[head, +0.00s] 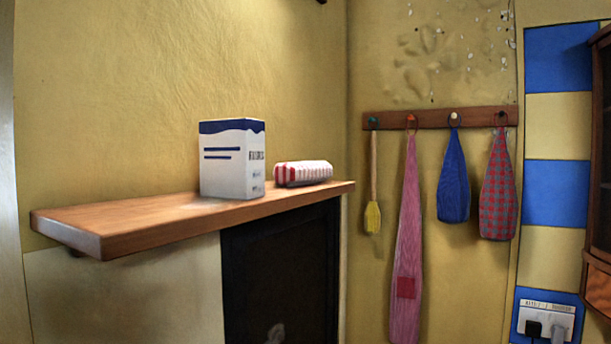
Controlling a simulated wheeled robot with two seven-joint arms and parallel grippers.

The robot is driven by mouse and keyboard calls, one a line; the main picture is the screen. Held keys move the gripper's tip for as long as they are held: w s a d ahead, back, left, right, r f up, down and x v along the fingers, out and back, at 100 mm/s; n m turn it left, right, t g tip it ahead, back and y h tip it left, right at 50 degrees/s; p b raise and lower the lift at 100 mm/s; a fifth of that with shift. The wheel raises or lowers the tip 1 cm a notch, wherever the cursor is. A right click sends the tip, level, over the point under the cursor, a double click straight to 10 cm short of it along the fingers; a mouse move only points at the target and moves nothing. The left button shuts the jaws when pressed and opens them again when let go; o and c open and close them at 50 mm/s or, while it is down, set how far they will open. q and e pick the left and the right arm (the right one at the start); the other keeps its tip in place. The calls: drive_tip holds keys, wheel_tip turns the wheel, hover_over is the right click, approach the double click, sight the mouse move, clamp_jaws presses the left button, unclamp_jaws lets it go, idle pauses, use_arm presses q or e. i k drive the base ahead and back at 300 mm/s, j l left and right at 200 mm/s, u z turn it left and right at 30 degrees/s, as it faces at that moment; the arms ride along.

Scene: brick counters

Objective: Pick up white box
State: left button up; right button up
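The white box (230,165) stands upright on a wooden shelf (130,222) against the yellow wall. It has a dark blue band at the top, two short blue stripes on its front face and dark lettering on its side. Nothing covers it in the head view. Neither of my grippers shows in this view.
A red-and-white striped packet (302,173) lies just right of the box. The shelf's left part is clear. A peg rail (440,118) with hanging cloths is on the right wall, near a wooden cabinet (598,200). A dark panel (280,275) is below the shelf.

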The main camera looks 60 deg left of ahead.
sight(232, 151)
drive_tip(key=u, duration=2.35)
